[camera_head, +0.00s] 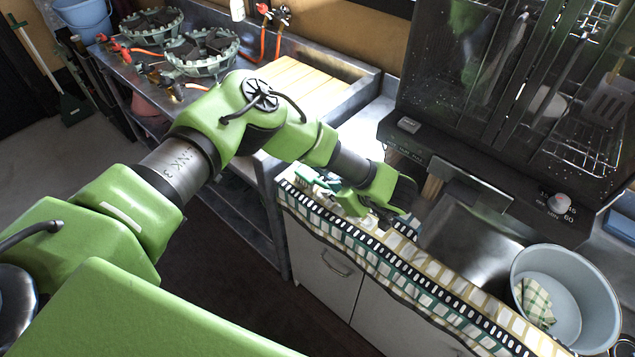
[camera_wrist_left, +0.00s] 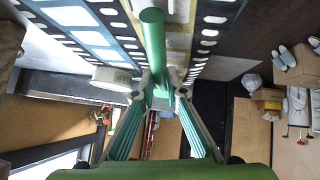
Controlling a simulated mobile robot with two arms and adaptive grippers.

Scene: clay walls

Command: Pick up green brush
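The green brush (camera_wrist_left: 153,42) shows in the left wrist view as a smooth green rod pointing away from the gripper, over the patterned cloth. My left gripper (camera_wrist_left: 162,84) has its two ribbed fingers drawn in on either side of the rod's near end, and they appear to touch it. The brush's far end and bristles are not clear. In the head view the left gripper (camera_head: 396,214) is low over the counter's front edge, partly hidden by its own wrist. Small green and white items (camera_head: 312,178) show beside it there; I cannot tell which is the brush. My right gripper is out of view.
A patterned cloth (camera_head: 440,292) hangs over the counter edge. The sink (camera_head: 465,240) and a pale basin (camera_head: 601,295) holding a checked cloth are to the right. A white tub (camera_wrist_left: 112,78) is close to the gripper.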

